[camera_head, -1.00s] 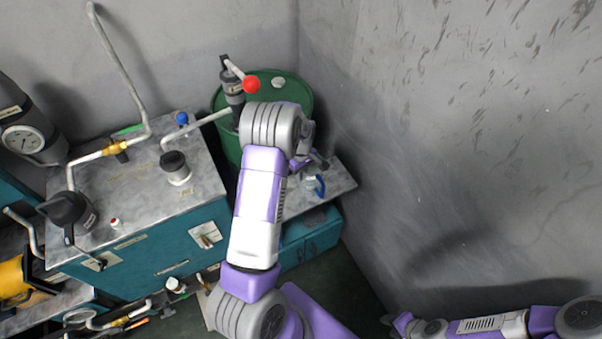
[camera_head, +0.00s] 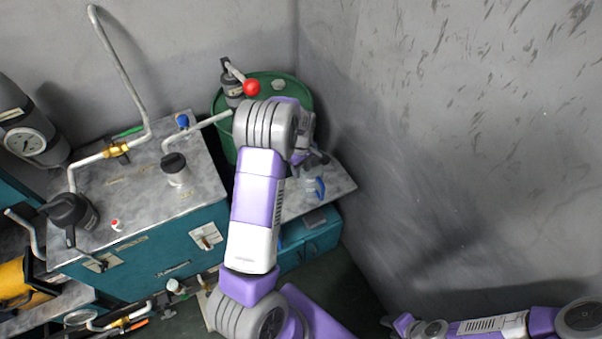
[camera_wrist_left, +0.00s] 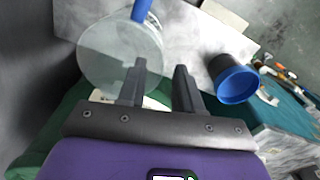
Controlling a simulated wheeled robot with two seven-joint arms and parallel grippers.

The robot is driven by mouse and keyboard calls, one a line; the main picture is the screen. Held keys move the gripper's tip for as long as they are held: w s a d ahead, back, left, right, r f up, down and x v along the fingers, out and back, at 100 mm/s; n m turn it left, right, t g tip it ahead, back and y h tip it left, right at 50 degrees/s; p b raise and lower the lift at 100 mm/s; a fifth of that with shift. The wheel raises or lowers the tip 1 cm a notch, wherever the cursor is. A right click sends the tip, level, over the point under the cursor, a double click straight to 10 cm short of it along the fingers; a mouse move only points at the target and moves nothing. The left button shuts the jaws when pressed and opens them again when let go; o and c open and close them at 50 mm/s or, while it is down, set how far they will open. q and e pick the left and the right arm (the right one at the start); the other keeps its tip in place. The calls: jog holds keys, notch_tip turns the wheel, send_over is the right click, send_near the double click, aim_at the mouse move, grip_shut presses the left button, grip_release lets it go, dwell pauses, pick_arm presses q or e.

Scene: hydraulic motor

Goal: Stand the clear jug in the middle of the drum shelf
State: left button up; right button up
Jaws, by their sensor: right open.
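The clear jug (camera_wrist_left: 105,60) with a blue handle (camera_wrist_left: 140,10) stands on the grey drum shelf (camera_wrist_left: 182,28), at the left in the left wrist view. In the head view the jug's blue handle (camera_head: 319,187) shows on the shelf (camera_head: 335,182), beside the green drum. My left gripper (camera_wrist_left: 160,78) is open, with nothing seen between its fingers. Its left finger overlaps the jug's near side in the picture; I cannot tell whether they touch. In the head view my left gripper is mostly hidden behind its arm. My right gripper (camera_head: 392,322) is open at the bottom edge, far from the shelf.
A dark cup with a blue rim (camera_wrist_left: 235,84) stands right of my left fingers. A teal cabinet (camera_head: 165,250) is left; a wall (camera_head: 470,150) closes the right.

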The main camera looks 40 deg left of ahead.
aim_at(323, 184)
pick_arm(q)
notch_tip(323, 184, up, 8)
jog(key=shift+p, duration=0.45)
jog(key=d+f+m, duration=0.1)
jog(key=d+f, duration=0.1)
jog(key=d, duration=0.1)
jog(key=d+f+m+h+b, duration=0.1)
jog(key=d+f, duration=0.2)
jog(key=d+f+m+b, duration=0.1)
jog(key=d+f+m, duration=0.1)
jog(key=d+f, duration=0.1)
jog(key=shift+s+f, duration=0.15)
jog(key=shift+f, duration=0.1)
jog(key=s+d+f+m+h, duration=0.1)
jog(key=s+d+f+m, duration=0.3)
jog(key=s+d, duration=0.5)
jog(key=s+d+f+m+h+p, duration=0.1)
jog(key=s+d+f+m+h, duration=0.1)
jog(key=s+d+f+m, duration=0.3)
jog(key=s+d+f, duration=0.3)
jog(key=s+d, duration=0.1)
jog(key=d, duration=0.3)
jog(key=shift+s+f+m+t, duration=0.3)
jog(key=shift+f, duration=0.05)
